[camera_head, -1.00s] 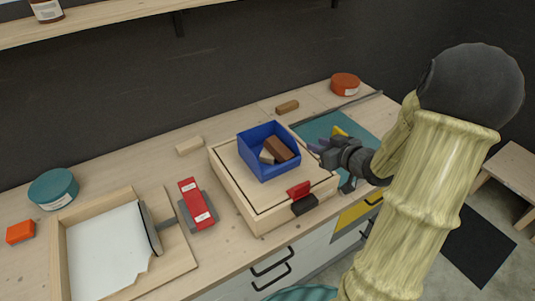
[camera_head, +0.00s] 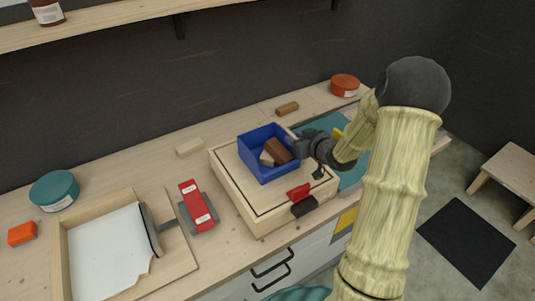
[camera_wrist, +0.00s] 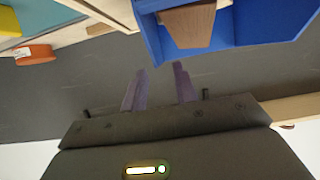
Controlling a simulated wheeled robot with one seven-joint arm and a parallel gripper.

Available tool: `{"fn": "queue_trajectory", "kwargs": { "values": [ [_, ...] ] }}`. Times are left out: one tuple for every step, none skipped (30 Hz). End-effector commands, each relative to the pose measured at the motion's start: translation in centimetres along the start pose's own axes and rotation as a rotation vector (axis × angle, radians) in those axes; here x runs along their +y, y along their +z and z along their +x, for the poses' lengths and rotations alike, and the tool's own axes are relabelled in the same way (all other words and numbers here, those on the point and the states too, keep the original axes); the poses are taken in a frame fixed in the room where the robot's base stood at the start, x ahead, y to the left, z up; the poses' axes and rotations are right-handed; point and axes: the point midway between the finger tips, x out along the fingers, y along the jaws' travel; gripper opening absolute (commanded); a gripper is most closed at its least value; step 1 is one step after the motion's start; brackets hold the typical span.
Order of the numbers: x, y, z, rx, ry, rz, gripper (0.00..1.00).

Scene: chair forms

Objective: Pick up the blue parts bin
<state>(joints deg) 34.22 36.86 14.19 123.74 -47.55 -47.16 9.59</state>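The blue parts bin (camera_head: 258,170) stands upright on a pale wooden box (camera_head: 232,193). A brown block (camera_head: 279,151) and a smaller pale block (camera_head: 267,159) lie inside it. My gripper (camera_head: 299,143) is at the bin's right side, close to the rim; I cannot tell from the head view whether it touches. In the wrist view my gripper (camera_wrist: 159,84) is open, with two purplish fingers apart and nothing between them. The bin (camera_wrist: 225,58) shows there at the upper right, just beyond the fingertips, with the brown block in it. The fingertips are mostly hidden in the head view.
A red tool (camera_head: 196,207) lies left of the wooden box. A red clamp (camera_head: 298,191) is on the box's front edge. A teal mat (camera_head: 352,178) lies right, partly behind my arm. An orange tin (camera_head: 345,86) and a brown block (camera_head: 287,108) stand behind. A shelf (camera_head: 130,20) hangs above.

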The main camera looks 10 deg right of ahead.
Motion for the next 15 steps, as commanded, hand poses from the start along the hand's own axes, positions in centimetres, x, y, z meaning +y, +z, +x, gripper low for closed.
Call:
{"fn": "queue_trajectory", "kwargs": {
  "values": [
    [-0.06,-0.03,0.45,-0.001,-0.002,0.000,0.29],
    [-0.06,-0.01,0.61,-0.001,-0.001,0.000,0.29],
    [-0.05,0.00,0.72,-0.001,-0.001,0.000,0.29],
    [-0.04,0.00,0.75,-0.001,-0.001,-0.001,0.29],
    [-0.03,0.01,0.75,-0.001,0.000,-0.001,0.29],
    [-0.02,0.02,0.73,-0.001,0.000,-0.001,0.29],
    [-0.02,0.02,0.72,-0.001,0.000,-0.001,0.29],
    [-0.02,0.02,0.71,-0.001,0.000,-0.001,0.29],
    [-0.02,0.02,0.70,-0.001,0.000,-0.001,0.29],
    [-0.02,0.02,0.70,-0.001,0.000,-0.001,0.29],
    [-0.02,0.02,0.71,-0.001,0.000,-0.001,0.29],
    [-0.02,0.01,0.78,-0.001,0.000,-0.001,0.29],
    [-0.02,-0.01,0.89,-0.001,-0.001,0.000,0.29],
    [-0.02,-0.03,1.06,-0.001,-0.001,0.000,0.29],
    [-0.02,-0.05,1.37,-0.001,-0.001,0.000,0.29]
  ]
}}
